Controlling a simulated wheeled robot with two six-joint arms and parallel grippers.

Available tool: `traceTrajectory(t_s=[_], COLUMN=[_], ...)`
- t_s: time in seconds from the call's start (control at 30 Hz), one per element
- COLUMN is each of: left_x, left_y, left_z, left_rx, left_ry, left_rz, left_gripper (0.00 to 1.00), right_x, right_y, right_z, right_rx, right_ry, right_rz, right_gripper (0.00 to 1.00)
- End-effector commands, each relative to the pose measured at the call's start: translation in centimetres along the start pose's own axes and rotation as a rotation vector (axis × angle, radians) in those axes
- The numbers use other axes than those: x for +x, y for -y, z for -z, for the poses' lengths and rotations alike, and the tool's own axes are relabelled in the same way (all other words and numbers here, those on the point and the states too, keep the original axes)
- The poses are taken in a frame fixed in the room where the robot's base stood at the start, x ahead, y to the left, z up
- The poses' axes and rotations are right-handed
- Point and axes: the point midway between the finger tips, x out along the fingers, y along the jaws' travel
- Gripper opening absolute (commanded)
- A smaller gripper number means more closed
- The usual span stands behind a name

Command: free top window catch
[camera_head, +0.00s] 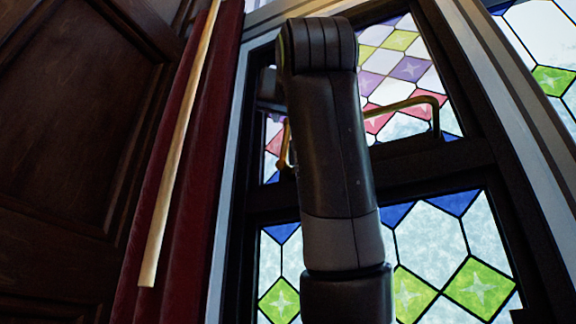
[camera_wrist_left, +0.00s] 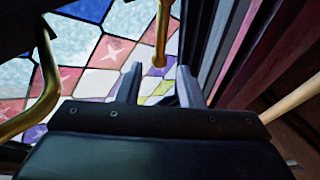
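The leaded window's upper sash (camera_head: 405,55) has brass fittings on its dark frame. A bent brass bar (camera_head: 405,103) shows right of my arm in the head view; a brass piece (camera_head: 284,146) shows left of it, partly hidden. I cannot tell for sure which is the top catch. In the wrist view, a brass rod with a rounded end (camera_wrist_left: 160,45) stands just beyond and between the fingertips of my left gripper (camera_wrist_left: 160,82). The fingers are apart, with no visible contact. A curved brass bar (camera_wrist_left: 46,90) is at left. My left gripper is hidden in the head view.
Dark wood panelling (camera_head: 60,120) is farther left. The lower sash (camera_head: 440,250) is below a dark rail.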

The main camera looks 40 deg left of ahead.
Motion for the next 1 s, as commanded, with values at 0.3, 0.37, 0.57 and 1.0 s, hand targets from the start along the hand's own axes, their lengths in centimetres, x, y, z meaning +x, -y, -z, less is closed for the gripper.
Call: traceTrajectory(t_s=[0.3, 0.37, 0.57, 1.0], left_x=[6.3, 7.0, 8.0, 8.1], left_y=[0.1, 0.0, 0.0, 0.0], left_z=[0.3, 0.3, 0.1, 0.0], left_rx=[0.000, 0.001, -0.001, -0.001], left_ry=[0.002, 0.001, 0.000, -0.001], left_rz=[0.001, 0.000, 0.000, -0.001], left_gripper=[0.34, 0.34, 0.34, 0.13], right_x=[-3.5, -3.8, -4.2, -4.1], right_y=[-0.3, -0.3, -0.1, 0.3], right_z=[0.4, 0.5, 0.5, 0.5], right_rx=[0.000, 0.000, 0.001, 0.003], right_ry=[-0.001, -0.001, -0.001, -0.001], right_rz=[0.001, 0.001, 0.003, 0.008], right_gripper=[0.22, 0.22, 0.22, 0.22])
